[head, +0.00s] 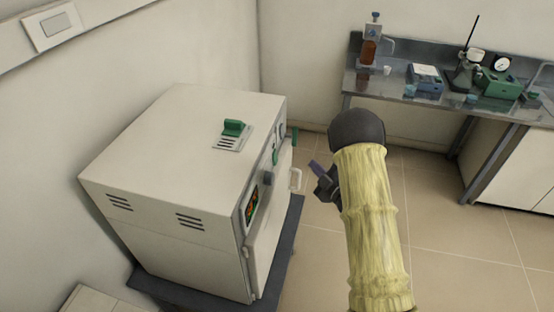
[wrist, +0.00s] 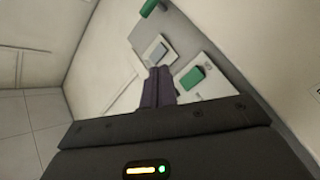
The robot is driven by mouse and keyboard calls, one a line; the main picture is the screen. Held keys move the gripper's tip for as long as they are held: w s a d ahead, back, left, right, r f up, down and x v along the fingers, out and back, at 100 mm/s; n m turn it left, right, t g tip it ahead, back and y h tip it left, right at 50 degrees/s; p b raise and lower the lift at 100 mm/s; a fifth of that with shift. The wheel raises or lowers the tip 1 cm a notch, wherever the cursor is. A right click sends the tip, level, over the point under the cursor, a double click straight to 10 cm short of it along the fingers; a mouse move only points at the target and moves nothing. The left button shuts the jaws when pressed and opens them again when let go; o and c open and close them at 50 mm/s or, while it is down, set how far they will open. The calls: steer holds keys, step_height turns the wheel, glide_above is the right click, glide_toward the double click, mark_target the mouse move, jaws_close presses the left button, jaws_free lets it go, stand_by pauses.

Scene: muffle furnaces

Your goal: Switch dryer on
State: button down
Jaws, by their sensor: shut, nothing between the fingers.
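The dryer (head: 190,150) is a white box-shaped cabinet at the left in the head view. Its front face is seen at a steep angle, with a dark display (head: 251,205) showing red and green marks. In the wrist view its front panel carries a green rocker-like switch (wrist: 192,77) and a grey one (wrist: 157,52). My gripper (head: 316,168) is in front of the dryer's front face, apart from it in the head view. In the wrist view my gripper (wrist: 160,72) is shut and empty, its tips overlapping the panel just left of the green switch. Contact cannot be told.
The dryer stands on a dark base (head: 286,240) near the walls. A metal bench (head: 408,96) with lab equipment is at the back right. Tiled floor is clear between.

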mark_target(275, 157)
steer(key=shift+a, duration=0.15)
steer(key=w+a+f, duration=0.1)
steer(key=a, duration=0.7)
steer(key=shift+w+a, duration=0.15)
steer(key=shift+w, duration=0.2)
steer(key=shift+f, duration=0.1)
stand_by(1.8)
steer(key=shift+a, duration=0.4)
steer(key=shift+w+a+b, duration=0.1)
steer(key=shift+a+b, duration=0.2)
steer(key=shift+b, duration=0.05)
stand_by(0.5)
steer(key=shift+d, duration=0.1)
steer(key=shift+d+b, duration=0.3)
steer(key=shift+d, duration=0.35)
